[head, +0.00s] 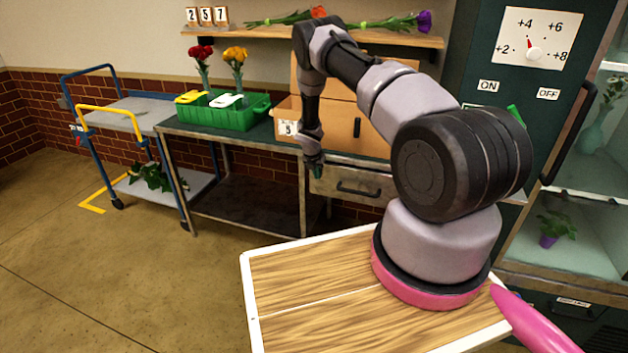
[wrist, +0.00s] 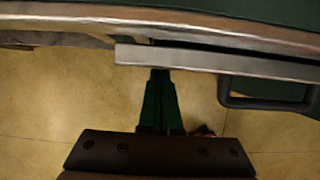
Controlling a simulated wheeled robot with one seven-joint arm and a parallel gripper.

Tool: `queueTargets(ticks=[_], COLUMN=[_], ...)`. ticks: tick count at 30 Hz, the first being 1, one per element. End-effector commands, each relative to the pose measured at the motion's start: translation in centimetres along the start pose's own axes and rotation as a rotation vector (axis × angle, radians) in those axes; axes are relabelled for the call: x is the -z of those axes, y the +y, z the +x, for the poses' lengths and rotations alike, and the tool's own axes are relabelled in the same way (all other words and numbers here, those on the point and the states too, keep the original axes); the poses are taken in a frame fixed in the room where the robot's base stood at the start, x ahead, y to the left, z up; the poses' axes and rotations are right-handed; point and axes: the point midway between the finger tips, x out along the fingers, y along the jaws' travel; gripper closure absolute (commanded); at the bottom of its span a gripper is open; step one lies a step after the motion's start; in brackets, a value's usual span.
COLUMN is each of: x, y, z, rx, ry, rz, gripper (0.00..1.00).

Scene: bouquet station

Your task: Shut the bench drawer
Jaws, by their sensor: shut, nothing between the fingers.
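The bench drawer (head: 334,184) is under the right part of the green-topped bench (head: 176,126). Its front has a dark bar handle (head: 358,189), which also shows at the right in the wrist view (wrist: 265,103). In the wrist view the drawer's front edge (wrist: 215,62) stands a little out from the bench edge, with a narrow dark gap between them. My gripper (head: 317,173) is shut and empty, pointing down at the left end of the drawer front. In the wrist view its fingertips (wrist: 160,73) meet the drawer edge; I cannot tell whether they touch.
On the bench stand a green crate (head: 225,113) and a cardboard box (head: 340,125). A blue-framed trolley (head: 125,112) stands at the left. A dark cabinet with a dial (head: 535,52) is at the right. The floor before the bench (head: 200,265) is clear.

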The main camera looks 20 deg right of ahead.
Motion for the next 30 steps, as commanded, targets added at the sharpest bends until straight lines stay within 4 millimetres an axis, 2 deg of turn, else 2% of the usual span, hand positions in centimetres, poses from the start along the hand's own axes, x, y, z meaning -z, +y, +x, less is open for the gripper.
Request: queueTargets(ticks=[6, 15, 26, 30], x=[-1.0, -1.5, -1.7, -1.0], y=[0.0, 0.0, 0.0, 0.6], z=[0.5, 0.6, 0.5, 0.3], rx=[0.000, -0.001, -0.002, -0.001], ry=[0.001, -0.001, -0.004, -0.003], rz=[0.000, -0.001, -0.001, -0.002], gripper=[1.00, 1.00, 1.00, 1.00])
